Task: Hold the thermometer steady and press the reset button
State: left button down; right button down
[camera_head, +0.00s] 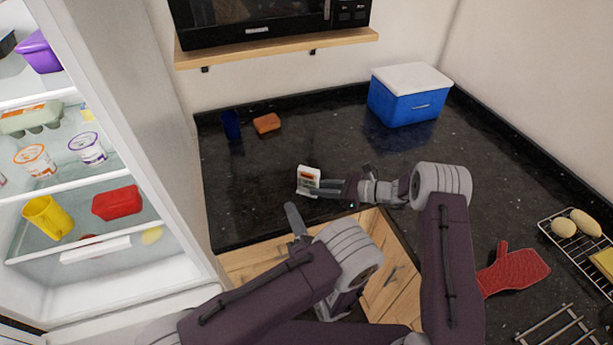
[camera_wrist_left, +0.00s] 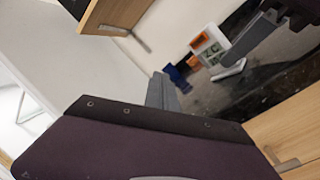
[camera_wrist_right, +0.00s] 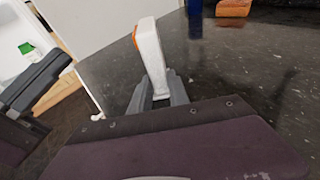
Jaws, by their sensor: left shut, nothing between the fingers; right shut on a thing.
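The thermometer (camera_head: 308,179) is a small white device with an orange patch and a grey display. My right gripper (camera_head: 317,187) is shut on it from the right and holds it upright over the dark counter. In the right wrist view the thermometer (camera_wrist_right: 151,55) stands edge-on between the fingertips. In the left wrist view its face (camera_wrist_left: 209,46) shows the display; a separate reset button cannot be made out. My left gripper (camera_head: 294,220) is shut and empty, in front of the counter edge, lower left of the thermometer and apart from it.
A blue cup (camera_head: 231,125) and an orange sponge (camera_head: 267,123) stand behind on the counter (camera_head: 340,140). A blue cooler (camera_head: 408,95) is at the back right. The open fridge (camera_head: 130,180) is on the left. A red mitt (camera_head: 513,270) and a wire rack (camera_head: 568,240) lie right.

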pick_arm(q)
send_near(301, 173)
jog(key=shift+s+a+x, duration=0.1)
jog(key=shift+a+x, duration=0.05)
jog(key=shift+x, duration=0.65)
jog(key=shift+s+a+x, duration=0.1)
jog(key=shift+a+x, duration=0.1)
jog(key=shift+x, duration=0.6)
jog(key=shift+s+a+x, duration=0.1)
jog(key=shift+a+x, duration=0.05)
jog(key=shift+x, duration=0.7)
jog(key=shift+w, duration=0.15)
jog(key=shift+w+d, duration=0.15)
jog(key=shift+w, duration=0.15)
jog(key=shift+w+d, duration=0.1)
jog(key=shift+w, duration=0.25)
dwell(0.6)
jog(key=shift+s, duration=0.1)
jog(key=shift+s+a+r, duration=0.1)
jog(key=shift+s+a, duration=0.15)
jog(key=shift+s, duration=0.45)
jog(key=shift+s+a, duration=0.25)
jog(key=shift+s, duration=0.55)
jog(key=shift+s+a, duration=0.25)
jog(key=shift+s, duration=0.55)
jog(key=shift+s+a, duration=0.25)
jog(key=shift+s, duration=0.5)
